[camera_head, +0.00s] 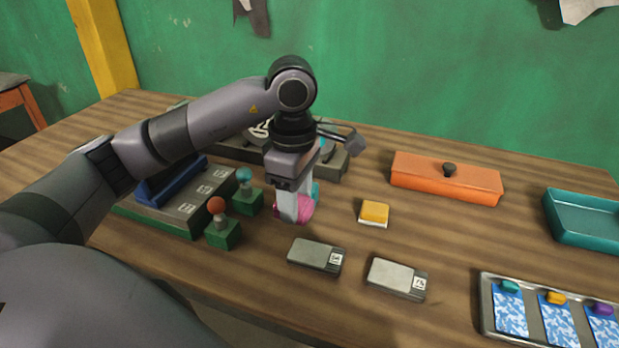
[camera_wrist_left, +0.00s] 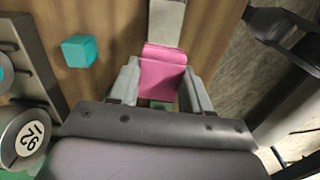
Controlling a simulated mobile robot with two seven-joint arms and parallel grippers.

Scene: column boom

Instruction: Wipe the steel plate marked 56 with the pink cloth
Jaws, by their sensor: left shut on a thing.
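The pink cloth (camera_head: 306,209) is between the fingers of my left gripper (camera_head: 292,212), low over the table; I cannot tell whether it touches the wood. In the left wrist view the pink cloth (camera_wrist_left: 163,75) sits between both fingertips of my left gripper (camera_wrist_left: 158,88), which is shut on it. Two grey steel plates with white number labels lie in front of and to the right of the gripper. The nearer plate (camera_head: 311,252) has a label that looks like 56, though it is small. The other plate (camera_head: 391,276) has a different-looking label. My right gripper is not in view.
A yellow-topped sponge (camera_head: 374,213) lies right of the gripper. Green blocks with a red knob (camera_head: 217,207) and a teal knob (camera_head: 244,175) stand left. An orange lidded box (camera_head: 446,177), teal tray (camera_head: 583,216) and metal tray (camera_head: 486,302) with cards are right.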

